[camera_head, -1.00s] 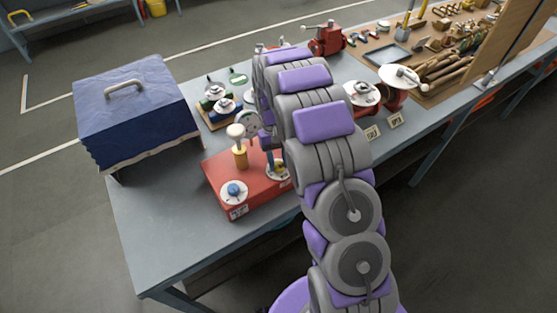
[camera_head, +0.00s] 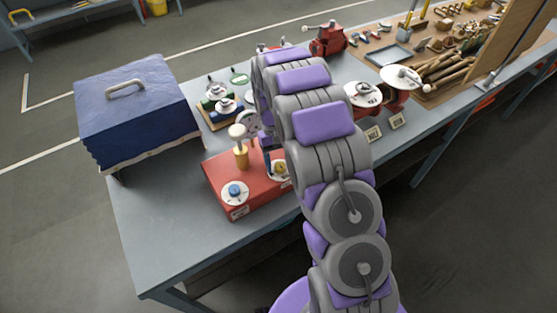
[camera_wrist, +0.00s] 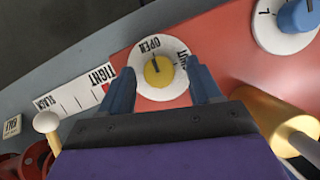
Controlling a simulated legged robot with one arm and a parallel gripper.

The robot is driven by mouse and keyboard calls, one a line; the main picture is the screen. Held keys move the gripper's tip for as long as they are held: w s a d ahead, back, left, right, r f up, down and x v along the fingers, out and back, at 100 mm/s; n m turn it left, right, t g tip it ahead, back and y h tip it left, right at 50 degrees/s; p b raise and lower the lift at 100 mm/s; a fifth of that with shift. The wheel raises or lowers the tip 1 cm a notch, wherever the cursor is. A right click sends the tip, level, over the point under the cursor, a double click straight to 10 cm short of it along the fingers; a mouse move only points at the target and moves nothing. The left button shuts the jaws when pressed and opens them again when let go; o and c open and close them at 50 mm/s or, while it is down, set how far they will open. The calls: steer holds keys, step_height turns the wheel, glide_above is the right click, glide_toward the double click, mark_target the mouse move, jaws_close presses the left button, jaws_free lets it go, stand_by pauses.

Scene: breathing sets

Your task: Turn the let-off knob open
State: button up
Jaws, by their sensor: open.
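The let-off knob (camera_wrist: 158,71) is a yellow round knob on a white dial (camera_wrist: 142,84) marked OPEN and SHUT. Its dark pointer mark points up at the word OPEN in the wrist view. It also shows in the head view (camera_head: 280,168), on the right of the red box (camera_head: 256,198), partly hidden by my arm. My gripper (camera_wrist: 162,88) is open, with one blue finger on each side of the dial. The fingers appear clear of the knob and hold nothing. In the head view my arm largely hides the gripper.
A blue knob on a white dial (camera_head: 234,191) sits at the box's front left. A brass post with a cream ball (camera_head: 240,158) stands behind it. A blue covered case (camera_head: 135,108) is at the left. Red valves (camera_head: 362,95) stand to the right. The front left bench is clear.

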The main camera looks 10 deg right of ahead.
steer(key=p+v, duration=0.2)
steer(key=v, duration=1.5)
steer(key=shift+w+r, duration=0.15)
